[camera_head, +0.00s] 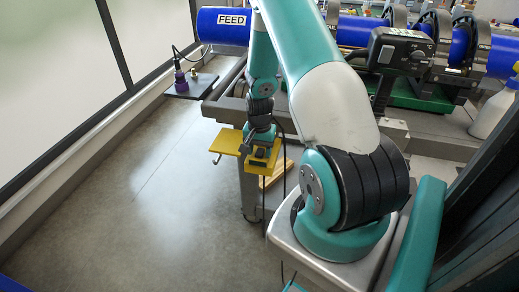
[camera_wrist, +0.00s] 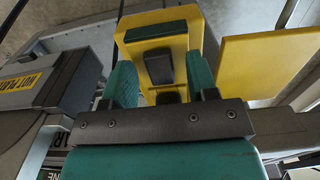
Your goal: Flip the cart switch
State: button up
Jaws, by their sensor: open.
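The cart switch (camera_wrist: 158,66) is a dark lever or rocker on the front of a yellow box (camera_wrist: 189,28) in the wrist view. A green strip crosses the box above it. My gripper (camera_wrist: 161,80) is open, with a teal finger on each side of the switch in the picture. I see gaps between the switch and the fingers; whether the depth matches, I cannot tell. In the head view my gripper (camera_head: 261,143) points down at the yellow box (camera_head: 262,164) by the cart's left end. The switch itself cannot be made out there.
A yellow plate (camera_wrist: 268,64) juts out beside the box. A grey hot plate unit (camera_wrist: 48,84) is close on the left in the wrist view. The cart frame (camera_head: 225,98) carries blue pipe (camera_head: 365,32) behind my arm. The floor (camera_head: 150,200) at left is clear.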

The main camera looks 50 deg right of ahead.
jog(key=shift+c, duration=0.4)
jog(key=c, duration=0.8)
jog(key=shift+d+r+y, duration=0.1)
jog(key=shift+y, duration=0.2)
jog(key=shift+c, duration=0.2)
jog(key=shift+w+d+g+y+p, duration=0.1)
jog(key=shift+g+y+p, duration=0.35)
jog(key=shift+y, duration=0.15)
jog(key=o, duration=0.9)
jog(key=d+r, duration=0.1)
jog(key=r, duration=1)
jog(key=w+d+r+b, duration=0.1)
jog(key=r, duration=0.5)
jog(key=shift+d, duration=0.35)
